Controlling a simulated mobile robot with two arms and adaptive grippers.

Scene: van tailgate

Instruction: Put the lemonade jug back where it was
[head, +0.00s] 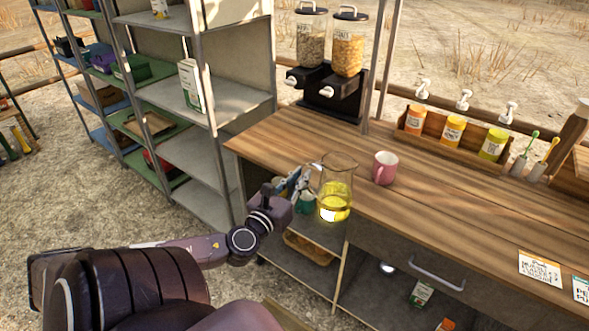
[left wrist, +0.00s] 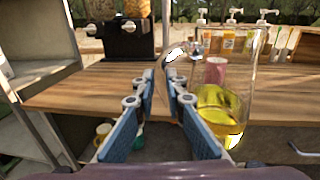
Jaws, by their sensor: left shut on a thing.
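The lemonade jug (head: 337,185) is clear glass with yellow liquid low inside. In the head view it appears upright, overlapping the counter's (head: 430,205) front edge. My left gripper (head: 303,186) is to its left, shut on the jug's handle. The left wrist view shows the jug (left wrist: 222,110) just right of the blue-padded fingers (left wrist: 160,112), with the handle between them. Whether the base touches the wood is hard to tell. My right gripper is not in view.
A pink mug (head: 385,168) stands just right of the jug. Two cereal dispensers (head: 330,75) stand at the back left of the counter. A rack of labelled pump bottles (head: 452,130) is at the back right. Metal shelving (head: 185,100) stands at left. Bare wood lies left of the jug.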

